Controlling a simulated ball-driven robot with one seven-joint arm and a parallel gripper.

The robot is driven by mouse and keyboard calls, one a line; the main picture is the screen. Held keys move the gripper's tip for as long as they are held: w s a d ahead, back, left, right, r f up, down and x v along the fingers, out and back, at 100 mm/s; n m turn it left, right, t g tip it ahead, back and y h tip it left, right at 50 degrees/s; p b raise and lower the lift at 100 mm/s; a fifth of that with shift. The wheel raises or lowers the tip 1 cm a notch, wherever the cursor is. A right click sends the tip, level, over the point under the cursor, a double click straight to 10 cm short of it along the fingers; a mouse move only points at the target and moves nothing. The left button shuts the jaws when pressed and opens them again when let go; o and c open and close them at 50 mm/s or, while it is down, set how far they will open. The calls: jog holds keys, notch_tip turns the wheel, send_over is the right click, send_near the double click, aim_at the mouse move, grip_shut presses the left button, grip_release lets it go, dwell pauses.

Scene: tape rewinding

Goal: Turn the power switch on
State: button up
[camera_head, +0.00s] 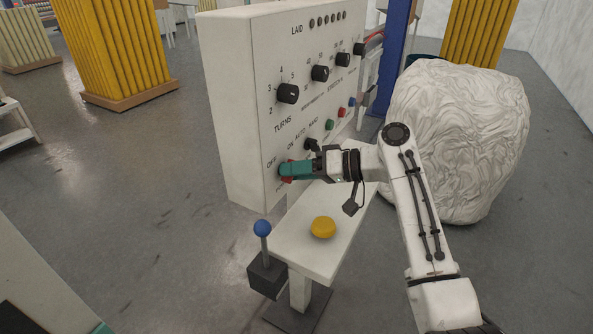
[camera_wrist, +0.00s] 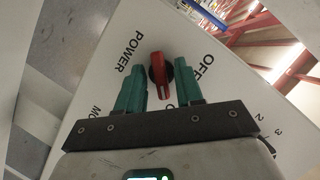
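The power switch is a red rotary knob (camera_wrist: 161,74) on the white panel, with the POWER and OFF labels beside it in the wrist view. A further label is partly hidden by my gripper. My gripper (camera_wrist: 162,82) has teal fingers, spread apart, one on each side of the knob. I cannot tell whether they touch it or which mark the knob points to. In the head view, my gripper (camera_head: 288,170) is up against the panel's lower near part and covers most of the knob, with only a bit of red (camera_head: 287,179) showing.
The white control panel (camera_head: 236,110) also has several black dials (camera_head: 288,93), a black AUTO/HAND switch (camera_head: 311,144) and small green and red buttons. Below are a white bench (camera_head: 305,255), a yellow button (camera_head: 323,227) and a blue-knobbed lever (camera_head: 263,228). A white wrapped bale (camera_head: 460,130) stands behind my arm.

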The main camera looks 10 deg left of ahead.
jog(key=b+v, duration=0.1)
jog(key=v, duration=1)
jog(key=shift+b, duration=0.4)
jog(key=shift+f, duration=0.1)
jog(key=shift+f, duration=0.1)
jog(key=s+d+f+m+t+h, duration=0.1)
jog(key=s+d+f+h, duration=0.15)
jog(key=s+f, duration=0.5)
jog(key=s+d+f+m+h, duration=0.2)
jog(key=s+d+f, duration=0.2)
jog(key=f, duration=0.7)
jog(key=s+d+f+m+t+h, duration=0.1)
jog(key=s+d+f+h, duration=0.3)
jog(key=f, duration=0.5)
jog(key=s+d+f+m+h, duration=0.1)
jog(key=s+d, duration=0.4)
jog(key=s, duration=0.5)
jog(key=s+d+f+m+g+h, duration=0.1)
jog(key=s+d+h, duration=0.2)
jog(key=s, duration=0.6)
jog(key=s+d+f+m+h, duration=0.2)
jog(key=s+d, duration=0.5)
jog(key=s, duration=0.3)
jog(key=shift+s+g, duration=0.35)
jog(key=shift+g, duration=0.05)
